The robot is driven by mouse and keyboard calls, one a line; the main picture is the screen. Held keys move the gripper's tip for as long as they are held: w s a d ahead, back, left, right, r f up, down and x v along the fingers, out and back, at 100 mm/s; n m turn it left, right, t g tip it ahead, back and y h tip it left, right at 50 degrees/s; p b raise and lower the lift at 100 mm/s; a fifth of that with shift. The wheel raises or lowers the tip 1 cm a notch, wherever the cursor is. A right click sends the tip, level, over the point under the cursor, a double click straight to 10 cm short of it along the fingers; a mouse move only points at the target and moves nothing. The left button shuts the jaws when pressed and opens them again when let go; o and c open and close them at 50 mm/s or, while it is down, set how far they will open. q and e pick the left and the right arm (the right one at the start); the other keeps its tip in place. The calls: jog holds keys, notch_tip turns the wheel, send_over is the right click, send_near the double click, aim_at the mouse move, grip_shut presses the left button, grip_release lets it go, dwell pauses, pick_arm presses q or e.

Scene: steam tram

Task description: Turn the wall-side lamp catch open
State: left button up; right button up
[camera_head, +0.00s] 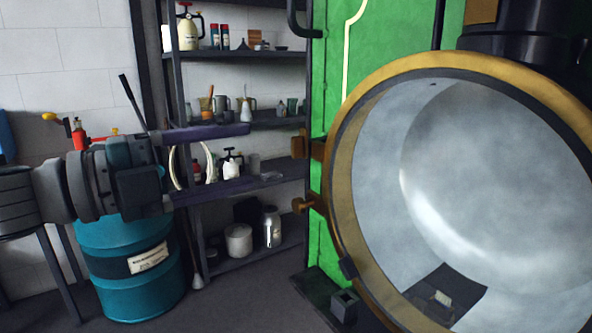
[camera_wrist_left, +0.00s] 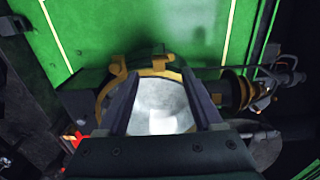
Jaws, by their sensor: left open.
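The big round lamp (camera_head: 352,130) has a brass rim and a pale glass front, filling the right of the head view. Two brass pieces stick out from its left, wall-facing side: a block (camera_head: 299,147) and a lower knob (camera_head: 302,205). I cannot tell for certain which is the catch. My left gripper (camera_head: 265,152) is open and empty, its two long fingers pointing right towards these pieces, apparently short of them. In the left wrist view the lamp (camera_wrist_left: 160,108) shows between and beyond the fingers (camera_wrist_left: 161,76), with a brass fitting (camera_wrist_left: 130,64) at its top.
A dark shelf rack (camera_head: 240,55) with cans and bottles stands behind my left gripper. A teal drum (camera_head: 125,290) stands below my left arm. The green tram body (camera_head: 330,90) is behind the lamp. Floor (camera_head: 235,300) between drum and tram is clear.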

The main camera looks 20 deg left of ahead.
pick_arm(q)
jog(key=v, duration=0.3)
jog(key=shift+a+b, duration=0.1)
jog(key=shift+b, duration=0.3)
